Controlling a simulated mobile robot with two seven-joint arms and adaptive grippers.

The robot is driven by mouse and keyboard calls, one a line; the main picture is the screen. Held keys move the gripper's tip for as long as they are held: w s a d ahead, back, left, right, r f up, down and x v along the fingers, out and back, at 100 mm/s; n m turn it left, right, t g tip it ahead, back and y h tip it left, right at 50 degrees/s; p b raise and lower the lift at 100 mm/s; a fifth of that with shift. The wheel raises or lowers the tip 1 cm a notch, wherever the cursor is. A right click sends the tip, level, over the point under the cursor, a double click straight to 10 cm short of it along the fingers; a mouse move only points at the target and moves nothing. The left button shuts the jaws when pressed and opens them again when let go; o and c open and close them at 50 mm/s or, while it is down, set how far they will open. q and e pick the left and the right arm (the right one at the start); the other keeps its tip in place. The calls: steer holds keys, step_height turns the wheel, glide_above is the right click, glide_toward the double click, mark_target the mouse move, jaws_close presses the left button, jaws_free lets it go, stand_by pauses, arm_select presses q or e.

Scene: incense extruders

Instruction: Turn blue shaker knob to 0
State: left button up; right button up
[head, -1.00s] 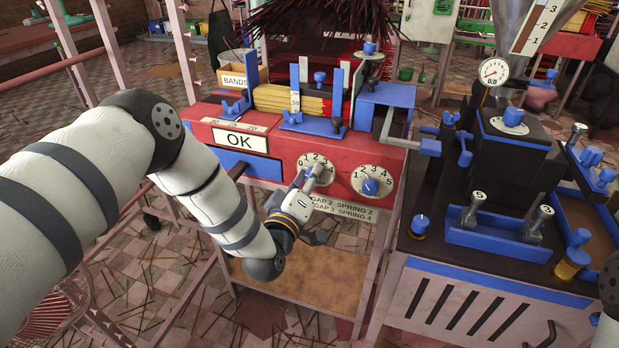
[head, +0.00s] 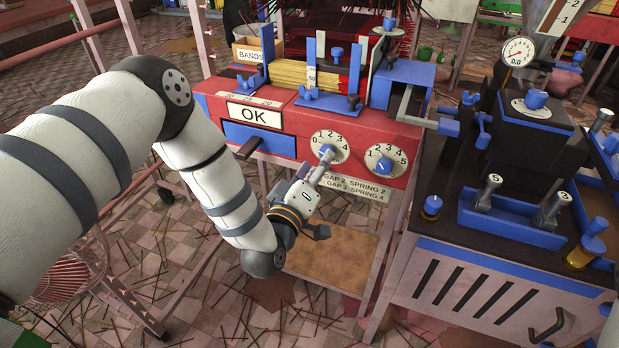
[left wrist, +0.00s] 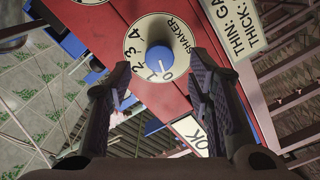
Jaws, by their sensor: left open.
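The blue shaker knob (head: 327,153) sits on the left white dial (head: 341,143), numbered from 0 to 4, on the front of the red machine. In the left wrist view the knob (left wrist: 160,57) is on a dial marked SHAKER. I cannot read exactly which number its pointer marks. My left gripper (head: 319,173) is just in front of and below the knob. Its fingers (left wrist: 160,78) are open, one on either side of the knob in the left wrist view, with nothing held. My right gripper is not in view.
A second blue knob (head: 384,165) sits on a dial close to the right. A sign with gap and spring settings (head: 355,188) is below the dials. A black machine (head: 470,225) stands right.

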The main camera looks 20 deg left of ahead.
arm_select(q)
steer(key=s, duration=0.8)
steer(key=shift+a, duration=0.15)
